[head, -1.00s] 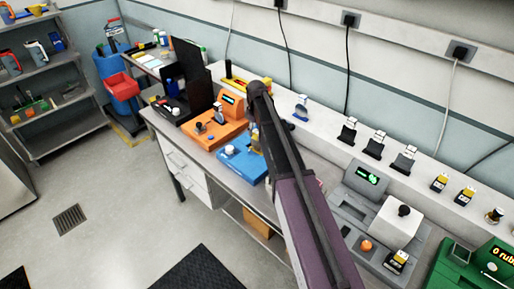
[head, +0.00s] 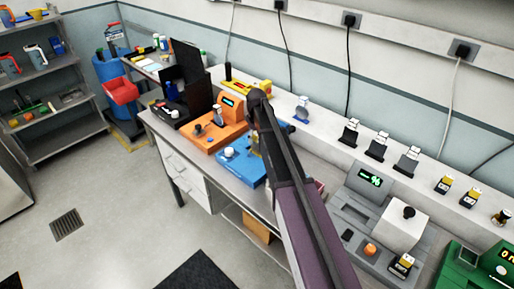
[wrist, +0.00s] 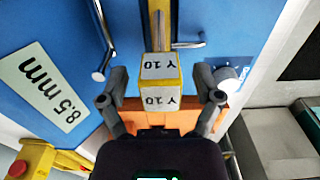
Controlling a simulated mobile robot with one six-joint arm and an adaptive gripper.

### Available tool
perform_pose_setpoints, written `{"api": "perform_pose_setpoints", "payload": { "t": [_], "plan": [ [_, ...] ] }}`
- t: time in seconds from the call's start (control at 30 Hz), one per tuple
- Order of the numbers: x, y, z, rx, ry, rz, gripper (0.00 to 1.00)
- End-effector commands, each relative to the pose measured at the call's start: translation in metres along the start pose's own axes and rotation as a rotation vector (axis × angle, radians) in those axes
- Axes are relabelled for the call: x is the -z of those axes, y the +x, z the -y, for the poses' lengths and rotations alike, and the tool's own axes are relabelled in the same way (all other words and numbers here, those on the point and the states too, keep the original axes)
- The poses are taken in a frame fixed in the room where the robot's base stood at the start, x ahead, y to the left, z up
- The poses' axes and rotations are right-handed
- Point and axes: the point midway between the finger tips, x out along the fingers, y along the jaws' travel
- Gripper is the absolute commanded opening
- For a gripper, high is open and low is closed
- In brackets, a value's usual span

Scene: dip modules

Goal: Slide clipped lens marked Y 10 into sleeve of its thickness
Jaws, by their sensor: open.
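The clipped lens marked Y 10 (wrist: 160,98) shows in the wrist view as a yellow block with two white labels, both reading Y 10. It is at the blue fixture (wrist: 55,40), which has metal rods and a label reading 8.5 mm (wrist: 45,87). My gripper (wrist: 160,74) is open, with one finger on each side of the yellow block and a visible gap at each. In the head view my arm largely hides the gripper and the lens in front of the blue fixture (head: 243,168). I cannot tell which sleeve matches.
An orange device (head: 205,138) stands left of the blue fixture. A grey device with a green display (head: 370,180) stands to the right, with a green device (head: 462,262) beyond it. Several dark and yellow clipped pieces stand along the white back ledge (head: 325,135).

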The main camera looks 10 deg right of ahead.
Motion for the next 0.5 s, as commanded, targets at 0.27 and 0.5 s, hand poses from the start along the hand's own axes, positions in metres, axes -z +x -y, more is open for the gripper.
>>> {"api": "perform_pose_setpoints", "payload": {
  "t": [0.27, 0.5],
  "plan": [
    [0.0002, 0.0000, 0.0002, 0.000, 0.000, 0.000, 0.35],
    [0.0002, 0.0001, 0.0002, 0.000, 0.000, 0.000, 0.00]
  ]
}}
